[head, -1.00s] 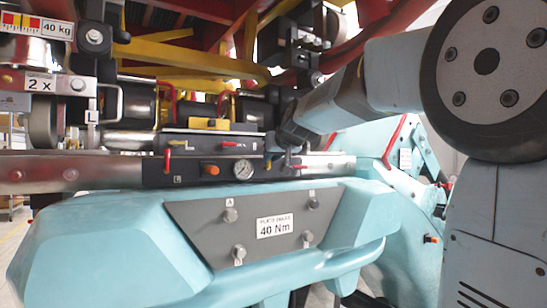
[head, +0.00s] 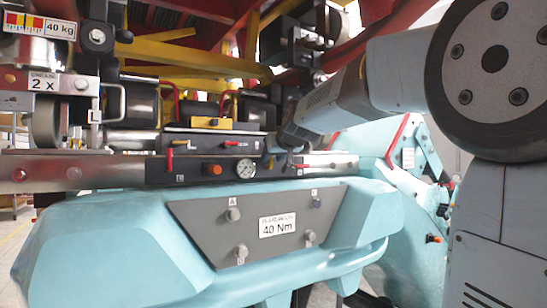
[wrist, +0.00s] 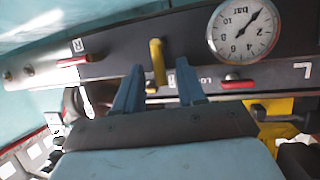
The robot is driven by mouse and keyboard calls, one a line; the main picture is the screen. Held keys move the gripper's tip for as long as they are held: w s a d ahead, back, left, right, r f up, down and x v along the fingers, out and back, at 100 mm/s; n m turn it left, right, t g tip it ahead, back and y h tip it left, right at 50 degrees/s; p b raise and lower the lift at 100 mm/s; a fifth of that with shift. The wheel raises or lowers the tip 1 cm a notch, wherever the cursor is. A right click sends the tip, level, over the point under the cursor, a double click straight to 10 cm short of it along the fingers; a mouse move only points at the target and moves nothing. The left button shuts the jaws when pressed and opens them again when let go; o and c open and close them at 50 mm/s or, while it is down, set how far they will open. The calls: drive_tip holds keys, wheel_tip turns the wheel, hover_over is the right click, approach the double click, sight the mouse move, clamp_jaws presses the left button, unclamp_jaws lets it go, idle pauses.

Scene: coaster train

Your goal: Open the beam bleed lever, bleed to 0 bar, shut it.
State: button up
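A short yellow lever (wrist: 157,62) stands out from the dark panel strip in the wrist view, which is upside down. It points across the strip's length. My gripper (wrist: 158,88) has its two blue fingers apart, one on each side of the lever's end, with gaps visible. The gauge also shows in the head view (head: 243,169), too small to read.
Red levers sit close by on the panel, one marked R (wrist: 73,61) and one by the gauge (wrist: 238,84). A yellow block (head: 212,124) is above the panel. A teal housing (head: 110,245) lies below, and red and yellow beams (head: 190,58) hang overhead.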

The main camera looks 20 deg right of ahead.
drive_tip(key=v, duration=1.3)
drive_tip(key=shift+s+r, duration=0.2)
drive_tip(key=shift+s, duration=0.1)
drive_tip(key=shift+d, duration=0.1)
drive_tip(key=s+f+g, duration=0.2)
drive_tip(key=s+f, duration=0.5)
drive_tip(key=f, duration=0.3)
drive_tip(key=s+f+m+g+h, duration=0.1)
drive_tip(key=s+f+g, duration=0.2)
drive_tip(key=s+f, duration=0.5)
drive_tip(key=s+f+g, duration=0.3)
drive_tip(key=s+f, duration=0.5)
drive_tip(key=f, duration=0.5)
drive_tip(key=shift+d+f, duration=0.35)
drive_tip(key=shift+d, duration=0.15)
